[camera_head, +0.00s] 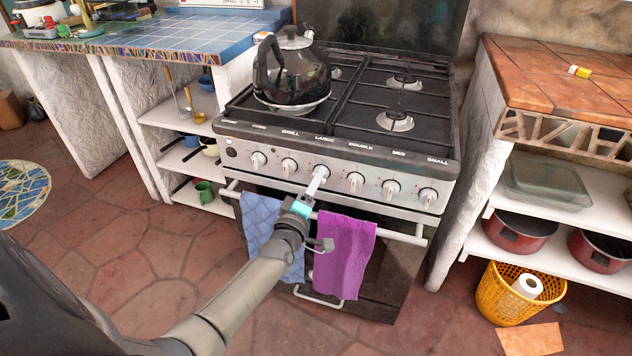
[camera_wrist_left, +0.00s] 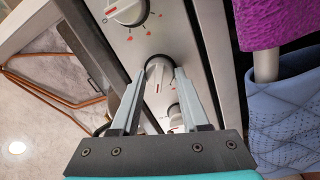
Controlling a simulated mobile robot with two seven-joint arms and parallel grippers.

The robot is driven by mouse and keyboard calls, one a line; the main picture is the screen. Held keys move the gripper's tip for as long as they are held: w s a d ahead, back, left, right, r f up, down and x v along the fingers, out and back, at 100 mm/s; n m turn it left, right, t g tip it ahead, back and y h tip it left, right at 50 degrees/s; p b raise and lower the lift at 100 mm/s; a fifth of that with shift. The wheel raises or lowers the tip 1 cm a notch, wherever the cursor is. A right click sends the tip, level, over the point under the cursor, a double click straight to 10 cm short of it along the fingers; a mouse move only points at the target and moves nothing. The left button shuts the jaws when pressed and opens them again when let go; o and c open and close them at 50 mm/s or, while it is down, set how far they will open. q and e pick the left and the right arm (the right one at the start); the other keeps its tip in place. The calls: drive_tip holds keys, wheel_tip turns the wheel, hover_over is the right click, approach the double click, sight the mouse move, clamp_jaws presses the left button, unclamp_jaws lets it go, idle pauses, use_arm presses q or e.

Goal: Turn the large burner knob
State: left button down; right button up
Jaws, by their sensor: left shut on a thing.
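The stove's front panel has a row of round silver knobs under printed labels. The large burner knob (camera_head: 322,170) is the third from the left, below the label LARGE, and is mostly covered by my gripper in the head view. My left gripper (camera_head: 316,182) reaches it from the front. In the left wrist view its two fingers (camera_wrist_left: 165,75) lie on either side of the knob (camera_wrist_left: 157,64), shut on it. My right gripper is not in view.
Neighbouring knobs (camera_head: 289,166) (camera_head: 355,181) stand close on both sides. Below hang a blue towel (camera_head: 262,225) and a purple towel (camera_head: 345,255) on the oven rail (camera_head: 402,236).

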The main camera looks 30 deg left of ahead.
use_arm(q)
drive_tip(key=shift+c, duration=2)
unclamp_jaws()
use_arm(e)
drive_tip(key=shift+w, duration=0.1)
use_arm(q)
drive_tip(key=shift+s, duration=0.2)
drive_tip(key=shift+s+d, duration=0.1)
drive_tip(key=shift+s, duration=0.25)
drive_tip(key=p+v, duration=0.4)
drive_tip(key=v, duration=1)
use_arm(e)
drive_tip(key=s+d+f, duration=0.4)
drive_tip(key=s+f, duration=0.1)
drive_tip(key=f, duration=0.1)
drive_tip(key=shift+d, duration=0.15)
use_arm(q)
drive_tip(key=shift+f, duration=0.1)
clamp_jaws()
